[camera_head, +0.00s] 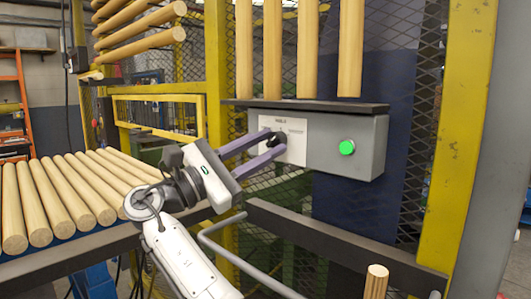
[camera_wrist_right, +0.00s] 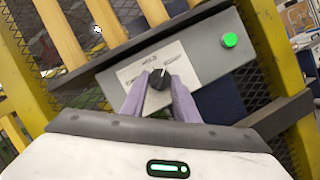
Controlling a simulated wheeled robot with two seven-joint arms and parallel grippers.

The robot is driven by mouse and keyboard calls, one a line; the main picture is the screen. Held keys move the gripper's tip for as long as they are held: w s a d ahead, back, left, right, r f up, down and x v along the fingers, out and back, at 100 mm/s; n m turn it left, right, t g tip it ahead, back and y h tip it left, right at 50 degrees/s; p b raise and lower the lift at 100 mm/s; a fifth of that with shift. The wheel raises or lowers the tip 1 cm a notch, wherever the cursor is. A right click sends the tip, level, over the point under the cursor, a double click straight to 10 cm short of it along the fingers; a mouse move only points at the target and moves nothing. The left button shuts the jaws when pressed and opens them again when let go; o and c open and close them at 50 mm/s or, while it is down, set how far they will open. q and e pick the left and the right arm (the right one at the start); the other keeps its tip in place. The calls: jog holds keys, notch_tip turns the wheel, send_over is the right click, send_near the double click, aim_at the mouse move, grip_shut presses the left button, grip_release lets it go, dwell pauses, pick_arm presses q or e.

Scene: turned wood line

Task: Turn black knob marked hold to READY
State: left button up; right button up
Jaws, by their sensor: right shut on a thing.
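The black knob (camera_head: 277,139) sits on a white label plate (camera_head: 297,150) on the front of a grey control box (camera_head: 327,163). In the right wrist view the knob (camera_wrist_right: 160,79) shows a light pointer line, tilted toward the upper right. The print on the plate is too small to read surely. My right gripper (camera_head: 275,142) reaches the box from the left, its purple fingers either side of the knob and shut on it. The fingers also show in the right wrist view (camera_wrist_right: 159,92). My left gripper is in neither view.
A green lit button (camera_head: 347,147) is on the box, right of the knob. A dark ledge (camera_head: 310,105) tops the box, with upright wooden rods above. Turned rods (camera_head: 60,195) lie on a table at left. A yellow post (camera_head: 463,130) stands at right, mesh behind.

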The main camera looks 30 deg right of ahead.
jog(key=shift+w+r+m+g, duration=0.1)
jog(key=shift+m+g, duration=0.5)
jog(key=shift+m, duration=0.8)
jog(key=o, duration=1.1)
jog(key=shift+c, duration=0.2)
jog(key=shift+a, duration=0.1)
